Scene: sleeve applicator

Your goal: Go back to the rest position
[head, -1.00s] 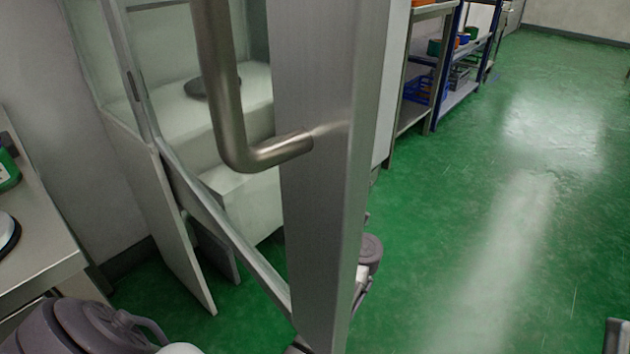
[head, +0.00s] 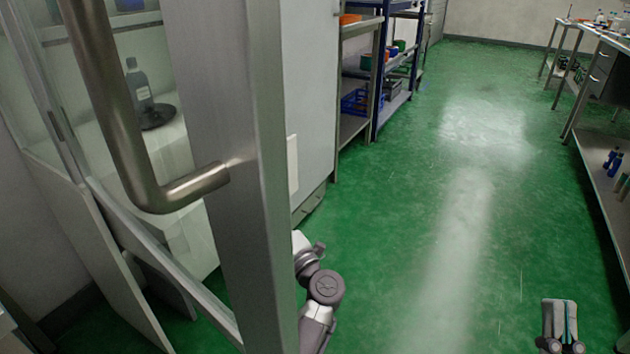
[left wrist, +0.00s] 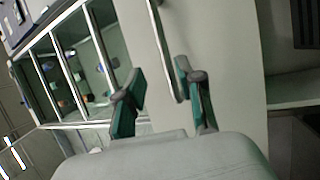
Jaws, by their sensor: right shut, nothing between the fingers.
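My right gripper (head: 559,322) shows at the lower right of the head view, shut and empty, above the green floor and apart from other things. My left gripper shows in the left wrist view (left wrist: 160,100). Its two green-padded fingers are spread apart with nothing held between them. A thin metal bar (left wrist: 162,45) shows beyond the fingers against a pale panel; I cannot tell how far off it is. In the head view, part of a grey arm of mine shows low beside the door, and the left gripper itself is hidden.
A metal-framed door (head: 240,200) with a bent handle (head: 120,120) stands close in front at left. Behind its glass are a dark bottle (head: 139,88) and a black disc (head: 157,116). Shelves (head: 352,125) stand beyond; a bench (head: 606,165) is right. The middle floor is clear.

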